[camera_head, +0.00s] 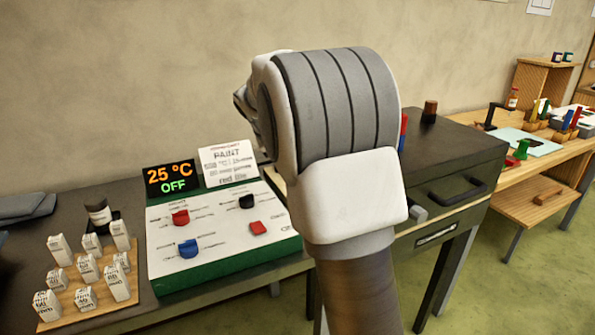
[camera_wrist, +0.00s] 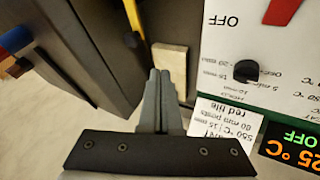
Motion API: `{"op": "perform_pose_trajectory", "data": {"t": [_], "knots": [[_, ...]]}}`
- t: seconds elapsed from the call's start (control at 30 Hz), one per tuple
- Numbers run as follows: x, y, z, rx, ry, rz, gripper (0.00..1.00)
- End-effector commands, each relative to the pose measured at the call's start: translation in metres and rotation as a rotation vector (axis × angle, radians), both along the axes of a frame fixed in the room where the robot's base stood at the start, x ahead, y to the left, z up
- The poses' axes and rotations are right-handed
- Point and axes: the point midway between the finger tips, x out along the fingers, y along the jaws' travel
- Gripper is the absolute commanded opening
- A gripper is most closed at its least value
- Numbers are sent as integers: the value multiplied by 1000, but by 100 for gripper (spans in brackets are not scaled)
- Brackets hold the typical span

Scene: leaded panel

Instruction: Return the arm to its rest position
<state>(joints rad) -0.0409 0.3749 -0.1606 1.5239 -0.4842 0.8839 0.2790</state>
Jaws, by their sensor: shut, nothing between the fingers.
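My arm fills the middle of the head view, raised in front of the control panel and the dark cabinet. It hides my gripper there. In the wrist view my gripper (camera_wrist: 160,74) is shut, its two grey fingers together with nothing between them. The fingertips point toward a pale beige block (camera_wrist: 170,58) beside the panel; I cannot tell whether they touch it. The wrist view is turned, with the panel's writing upside down.
The control panel (camera_head: 170,262) has red, blue and black knobs. Its display (camera_head: 171,178) reads 25 °C OFF. A paint card (camera_head: 229,163) stands behind it. Several white boxes stand on a wooden board (camera_head: 70,312) at left. The dark cabinet (camera_head: 465,150) and a wooden bench (camera_head: 565,160) are at right.

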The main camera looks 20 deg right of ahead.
Motion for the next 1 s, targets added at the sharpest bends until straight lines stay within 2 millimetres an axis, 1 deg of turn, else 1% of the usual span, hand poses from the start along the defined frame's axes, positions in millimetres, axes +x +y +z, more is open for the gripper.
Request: {"op": "perform_pose_trajectory", "data": {"t": [0.03, 0.1, 0.37, 0.47, 0.57, 0.67, 0.8, 0.87, 1.0], "knots": [[-2, 4, 7, 0, -1, 0, 0], [-4, 7, 13, 0, -2, 0, 0], [-8, 11, 20, 1, 0, -1, 0], [-17, 14, 30, 16, -5, 3, 0], [-40, 21, 49, 53, -11, 13, 0], [-72, 34, 70, 102, -17, 32, 0], [-122, 53, 94, 172, -30, 62, 0], [-143, 62, 102, 200, -35, 79, 0], [-193, 81, 116, 259, -47, 113, 0]]}}
